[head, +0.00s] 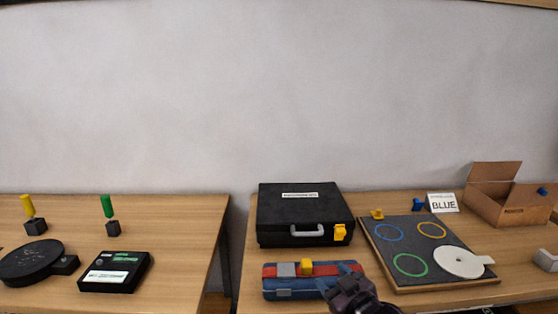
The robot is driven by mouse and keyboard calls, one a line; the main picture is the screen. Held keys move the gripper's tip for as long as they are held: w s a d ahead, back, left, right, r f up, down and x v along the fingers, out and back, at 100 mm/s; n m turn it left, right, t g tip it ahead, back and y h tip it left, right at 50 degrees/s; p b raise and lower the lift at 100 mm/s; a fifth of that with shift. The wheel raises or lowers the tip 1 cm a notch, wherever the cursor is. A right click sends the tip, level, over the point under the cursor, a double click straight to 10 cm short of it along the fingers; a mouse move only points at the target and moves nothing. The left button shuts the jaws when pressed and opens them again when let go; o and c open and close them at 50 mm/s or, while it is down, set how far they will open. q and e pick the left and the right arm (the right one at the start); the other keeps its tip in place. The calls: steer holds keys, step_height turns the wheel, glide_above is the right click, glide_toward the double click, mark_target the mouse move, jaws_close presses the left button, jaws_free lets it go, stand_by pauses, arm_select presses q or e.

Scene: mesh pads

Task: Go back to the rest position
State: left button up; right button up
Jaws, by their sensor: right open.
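My right gripper (340,283) shows at the bottom centre of the head view, over the right end of a blue and red toolbox (290,293) on the right table. It is open, and I see nothing between its fingers. Whether a finger touches the toolbox, I cannot tell. My left gripper is not in the view.
A gap separates the left table (185,235).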

steer(key=s+d+f+m+g+h, duration=0.1)
steer(key=s+d+f, duration=0.4)
steer(key=s, duration=0.5)
steer(key=s+d+f+m+g+h, duration=0.1)
steer(key=s+d+f+m+h, duration=0.2)
steer(key=s+f, duration=0.6)
steer(key=s+d+f+m+g+h, duration=0.1)
steer(key=s+d+f+m+h, duration=0.1)
steer(key=s+d+f, duration=0.5)
steer(key=s+m, duration=0.1)
steer(key=s, duration=0.4)
steer(key=shift+f+g+h, duration=0.25)
steer(key=shift+g+h, duration=0.15)
